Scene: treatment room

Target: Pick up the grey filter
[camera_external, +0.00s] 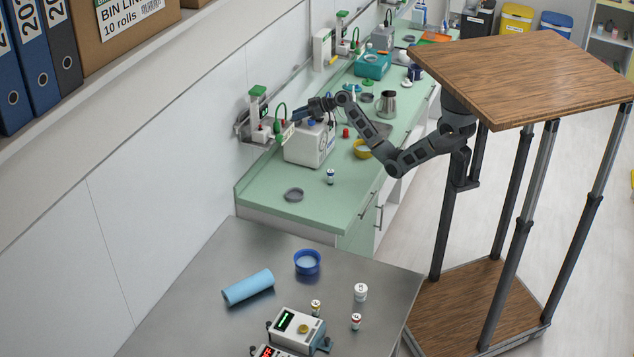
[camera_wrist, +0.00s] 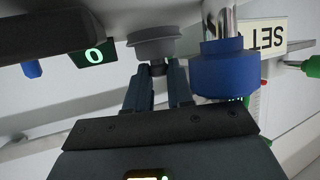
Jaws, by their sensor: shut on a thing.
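My gripper (camera_wrist: 158,74) is shut on a grey round piece, which I take to be the grey filter (camera_wrist: 155,42). In the wrist view the filter has a wide ridged rim above a narrower dark neck, and the fingers close on that neck. Its top side touches or lies very close to a pale surface; I cannot tell whether it is attached. In the external view my gripper (camera_external: 300,115) is at the wall side of a white device (camera_external: 310,146) on the green counter. The filter cannot be made out there.
A blue cylinder (camera_wrist: 222,70) on a metal stem is close right of the fingers. A green "0" display (camera_wrist: 95,54) is to their left, and a "SET" label (camera_wrist: 265,38) is at right. The green counter (camera_external: 330,205) holds a grey ring (camera_external: 293,195) and a small vial (camera_external: 330,176).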

